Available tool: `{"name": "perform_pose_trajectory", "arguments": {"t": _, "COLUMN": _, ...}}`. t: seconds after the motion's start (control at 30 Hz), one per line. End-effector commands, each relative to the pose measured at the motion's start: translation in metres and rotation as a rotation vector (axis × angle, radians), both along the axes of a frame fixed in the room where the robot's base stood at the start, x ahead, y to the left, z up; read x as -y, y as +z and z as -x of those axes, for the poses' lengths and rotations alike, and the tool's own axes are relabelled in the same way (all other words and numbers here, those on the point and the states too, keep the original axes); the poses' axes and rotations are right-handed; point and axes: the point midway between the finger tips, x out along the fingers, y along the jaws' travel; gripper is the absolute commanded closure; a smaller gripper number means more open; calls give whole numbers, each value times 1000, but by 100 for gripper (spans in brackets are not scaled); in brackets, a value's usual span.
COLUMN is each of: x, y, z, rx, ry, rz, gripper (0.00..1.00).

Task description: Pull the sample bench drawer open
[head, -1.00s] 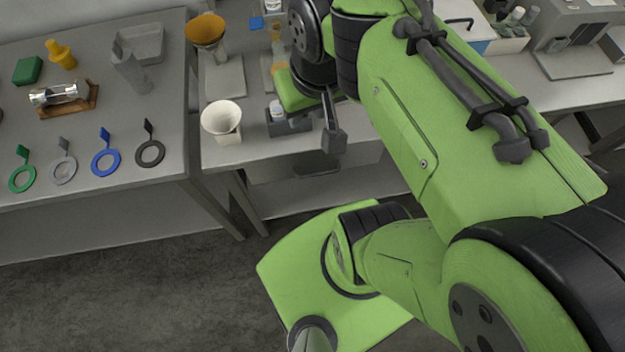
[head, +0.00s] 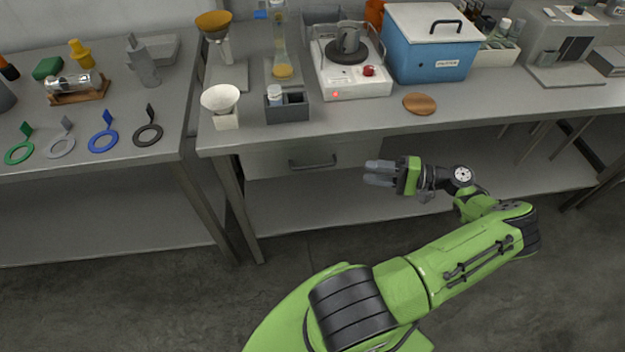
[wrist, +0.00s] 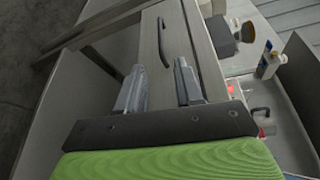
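The sample bench drawer (head: 270,161) sits under the front edge of the bench top, and its front looks flush and closed. Its dark bar handle (head: 312,163) is on the front face. My gripper (head: 372,172) is in front of the bench, a little right of the handle and apart from it. In the wrist view the two grey fingers of my gripper (wrist: 160,85) are spread with nothing between them. The handle (wrist: 164,42) lies ahead of the fingertips, roughly between them, and the drawer front (wrist: 180,50) runs behind it.
On the bench top (head: 460,115) stand a hotplate (head: 350,85), a blue box (head: 432,60), a funnel on a stand (head: 222,105) and a grey holder (head: 288,110). A lower shelf (head: 340,205) runs beneath. A bench leg (head: 235,205) stands left of the drawer. Floor in front is clear.

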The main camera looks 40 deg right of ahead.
Motion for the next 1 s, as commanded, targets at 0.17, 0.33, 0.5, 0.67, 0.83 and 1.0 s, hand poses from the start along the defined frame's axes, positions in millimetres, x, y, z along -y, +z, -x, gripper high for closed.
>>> {"name": "perform_pose_trajectory", "arguments": {"t": 0.17, "x": 0, "y": -5, "z": 0, "rx": 31, "ry": -31, "rz": -15, "gripper": 64}}
{"name": "perform_pose_trajectory", "arguments": {"t": 0.33, "x": -22, "y": -7, "z": -32, "rx": 28, "ry": -27, "rz": -15, "gripper": 64}}
{"name": "perform_pose_trajectory", "arguments": {"t": 0.5, "x": -47, "y": -12, "z": -68, "rx": 27, "ry": -27, "rz": -16, "gripper": 64}}
{"name": "perform_pose_trajectory", "arguments": {"t": 0.67, "x": -67, "y": -15, "z": -100, "rx": 26, "ry": -29, "rz": -15, "gripper": 64}}
{"name": "perform_pose_trajectory", "arguments": {"t": 0.83, "x": -80, "y": -16, "z": -120, "rx": 27, "ry": -31, "rz": -14, "gripper": 64}}
{"name": "perform_pose_trajectory", "arguments": {"t": 1.0, "x": -83, "y": -16, "z": -124, "rx": 27, "ry": -33, "rz": -14, "gripper": 64}}
